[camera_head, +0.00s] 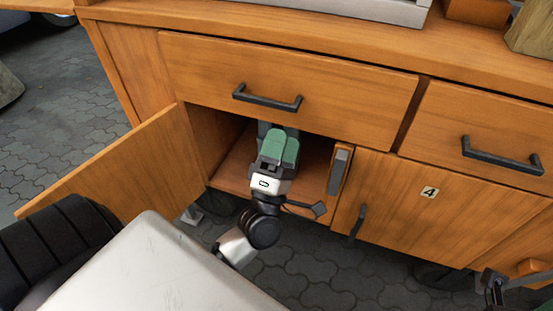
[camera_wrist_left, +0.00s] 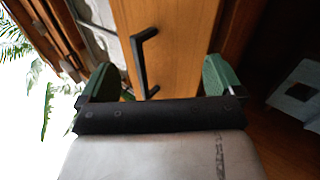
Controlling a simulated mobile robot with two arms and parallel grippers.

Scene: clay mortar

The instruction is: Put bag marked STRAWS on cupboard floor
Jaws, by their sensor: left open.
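My left gripper (camera_head: 280,148) reaches into the open cupboard, above its wooden floor (camera_head: 232,172). In the left wrist view its green fingertips (camera_wrist_left: 158,80) stand wide apart with nothing between them. A pale object with a dark square mark or opening (camera_wrist_left: 297,92) lies at the right edge of that view, outside the fingers; I cannot tell whether it is the bag. No STRAWS lettering is readable in either view. A dark part that seems to be my right gripper (camera_head: 494,287) shows at the lower right; its jaw state is unclear.
The cupboard's left door (camera_head: 115,165) stands open. A grey upright piece (camera_head: 340,170) is at the opening's right side. Above is a shut drawer (camera_head: 290,85); to the right is a shut door marked 4 (camera_head: 400,205). A black-handled wooden panel (camera_wrist_left: 175,45) shows beyond the fingers.

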